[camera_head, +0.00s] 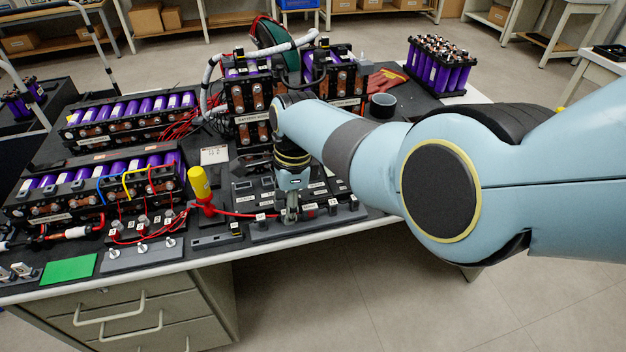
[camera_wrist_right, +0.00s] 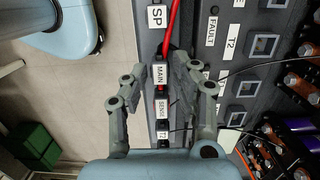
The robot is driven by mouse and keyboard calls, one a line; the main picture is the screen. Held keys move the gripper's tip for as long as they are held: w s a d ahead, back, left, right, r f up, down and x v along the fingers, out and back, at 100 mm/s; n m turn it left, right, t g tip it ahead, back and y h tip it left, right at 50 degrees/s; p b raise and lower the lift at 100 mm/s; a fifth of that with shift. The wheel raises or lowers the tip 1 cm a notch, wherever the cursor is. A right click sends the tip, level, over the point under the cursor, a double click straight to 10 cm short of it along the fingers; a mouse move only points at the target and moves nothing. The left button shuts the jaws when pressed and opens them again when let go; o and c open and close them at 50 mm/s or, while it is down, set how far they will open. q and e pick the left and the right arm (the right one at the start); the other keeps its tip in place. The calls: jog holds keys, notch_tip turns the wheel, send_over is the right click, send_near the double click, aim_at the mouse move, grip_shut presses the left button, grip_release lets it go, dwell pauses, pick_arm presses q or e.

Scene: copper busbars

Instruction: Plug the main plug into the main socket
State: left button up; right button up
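My right gripper (camera_head: 291,213) points down over the front label strip on the bench. In the right wrist view its two fingers (camera_wrist_right: 160,70) stand apart, one on each side of a white MAIN label (camera_wrist_right: 160,73). A red cable (camera_wrist_right: 172,25) runs to the dark part at that label, seemingly the main plug, mostly hidden by the tag and fingers. I see no finger clearly touching it. Beside the strip is a grey panel with square sockets (camera_wrist_right: 263,45); labels there read FAULT and T2. I cannot make out which socket is the main one. My left gripper is not in view.
The strip (camera_wrist_right: 148,50) also carries SP, SENSE and T2 labels. Thin black wires cross the panel. Purple-cell battery modules (camera_head: 120,112) stand behind and left. The bench's front edge is close.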

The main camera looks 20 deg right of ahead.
jog(key=shift+r, duration=0.1)
grip_shut()
jog(key=shift+r+p, duration=2)
jog(key=shift+p, duration=0.05)
jog(key=shift+r, duration=0.2)
jog(key=shift+r+p, duration=0.1)
jog(key=shift+p, duration=0.3)
